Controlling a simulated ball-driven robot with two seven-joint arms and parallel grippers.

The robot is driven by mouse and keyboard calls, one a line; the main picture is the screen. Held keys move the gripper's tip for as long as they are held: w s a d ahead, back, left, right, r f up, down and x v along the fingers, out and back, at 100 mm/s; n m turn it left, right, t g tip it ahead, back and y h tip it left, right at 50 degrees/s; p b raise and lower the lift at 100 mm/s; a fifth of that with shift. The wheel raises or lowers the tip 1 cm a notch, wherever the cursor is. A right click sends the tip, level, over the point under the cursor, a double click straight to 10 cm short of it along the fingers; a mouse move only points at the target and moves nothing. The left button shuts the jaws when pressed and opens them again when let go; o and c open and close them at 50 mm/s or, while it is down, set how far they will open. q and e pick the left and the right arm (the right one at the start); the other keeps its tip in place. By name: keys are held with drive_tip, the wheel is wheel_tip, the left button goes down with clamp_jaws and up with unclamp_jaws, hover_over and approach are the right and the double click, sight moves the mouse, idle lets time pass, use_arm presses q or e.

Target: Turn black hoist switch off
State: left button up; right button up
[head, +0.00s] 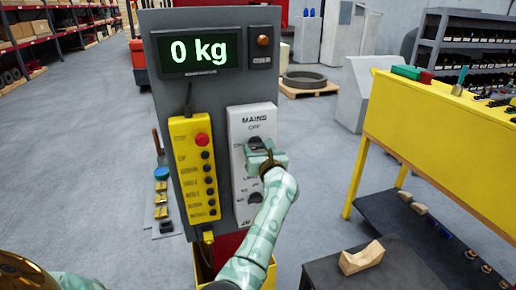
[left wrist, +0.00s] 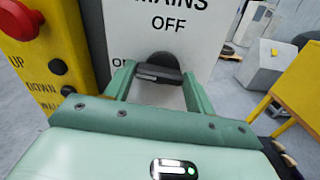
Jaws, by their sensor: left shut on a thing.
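The grey panel (head: 220,98) carries a white MAINS box (head: 238,125) with OFF printed at its top. A black switch (left wrist: 160,64) sits just under the OFF label in the left wrist view. My left gripper (head: 257,148) is at the upper part of the box in the head view. Its two fingers (left wrist: 157,77) stand on either side of the black switch handle and are shut on it. A lower black knob (head: 255,197) is partly beside my arm. My right gripper is not in view.
A yellow control pendant (head: 194,170) with a red button (head: 202,140) hangs left of the box. A display (head: 200,50) reads 0 kg above. A yellow workbench (head: 440,130) stands right, with floor between. A dark table (head: 385,272) holds a wooden block (head: 362,257).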

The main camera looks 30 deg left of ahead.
use_arm(q)
drive_tip(key=m+p, duration=0.2)
drive_tip(key=m, duration=0.1)
drive_tip(key=shift+r, duration=0.2)
drive_tip(key=m+p, duration=0.1)
drive_tip(key=m, duration=0.2)
drive_tip(key=m+p, duration=0.2)
drive_tip(key=shift+w+d+m, duration=0.15)
drive_tip(key=shift+m, duration=0.25)
drive_tip(key=m+p, duration=0.2)
drive_tip(key=m, duration=0.2)
drive_tip(key=shift+w+p, duration=0.1)
drive_tip(key=shift+p, duration=0.3)
drive_tip(key=shift+d+f+m+p, duration=0.15)
drive_tip(key=shift+m+p, duration=0.45)
drive_tip(key=shift+m, duration=1.2)
drive_tip(key=o, duration=1)
drive_tip(key=shift+w+f, duration=0.1)
